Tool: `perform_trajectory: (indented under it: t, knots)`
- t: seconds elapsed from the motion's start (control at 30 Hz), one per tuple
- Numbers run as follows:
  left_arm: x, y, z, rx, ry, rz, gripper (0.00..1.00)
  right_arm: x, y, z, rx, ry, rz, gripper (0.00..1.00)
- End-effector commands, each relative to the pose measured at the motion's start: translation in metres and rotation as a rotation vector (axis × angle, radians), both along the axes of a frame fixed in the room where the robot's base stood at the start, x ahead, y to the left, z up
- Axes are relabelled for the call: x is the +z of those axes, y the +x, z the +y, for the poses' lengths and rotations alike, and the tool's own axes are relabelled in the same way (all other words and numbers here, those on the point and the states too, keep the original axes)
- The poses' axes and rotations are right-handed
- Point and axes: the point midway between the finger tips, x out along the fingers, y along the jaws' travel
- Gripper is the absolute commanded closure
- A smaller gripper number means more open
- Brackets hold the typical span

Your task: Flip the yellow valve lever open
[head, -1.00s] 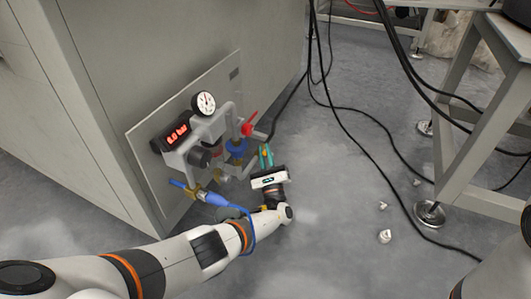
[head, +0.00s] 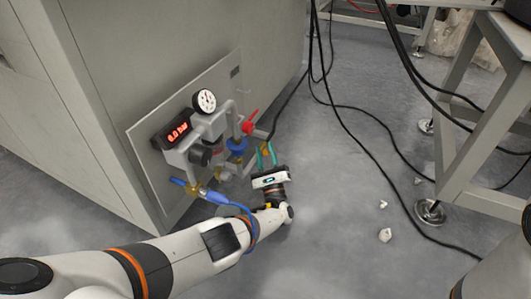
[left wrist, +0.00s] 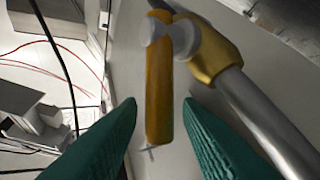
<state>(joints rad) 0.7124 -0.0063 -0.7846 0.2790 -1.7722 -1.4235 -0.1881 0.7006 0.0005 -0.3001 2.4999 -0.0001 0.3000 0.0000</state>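The yellow valve lever (left wrist: 160,85) shows large in the left wrist view, joined at its top to a grey pivot on a brass valve body (left wrist: 216,55). Its free end hangs between the two teal fingers of my left gripper (left wrist: 160,104). The fingers are apart, with a gap on both sides of the lever. In the head view my left gripper (head: 267,153) is at the right end of the pipework, and the lever (head: 264,150) is small and partly hidden there. My right gripper is out of view.
The panel (head: 146,132) on the cabinet carries a gauge (head: 204,101), a red-lit display (head: 177,132), a red handle (head: 250,122) and a blue hose (head: 217,198). Black cables cross the floor. A metal-legged table (head: 465,125) stands at right.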

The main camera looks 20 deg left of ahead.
Motion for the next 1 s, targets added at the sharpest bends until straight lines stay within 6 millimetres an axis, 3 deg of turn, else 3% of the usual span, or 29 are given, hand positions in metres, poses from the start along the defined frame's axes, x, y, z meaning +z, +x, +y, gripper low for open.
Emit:
perform_trajectory:
  t: [0.57,1.0]
  knots:
    - [0.002,0.001,0.001,-0.001,0.000,0.028,0.66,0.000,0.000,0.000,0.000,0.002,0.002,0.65]
    - [0.015,0.011,0.000,-0.001,0.005,0.273,0.66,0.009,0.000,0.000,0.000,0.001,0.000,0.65]
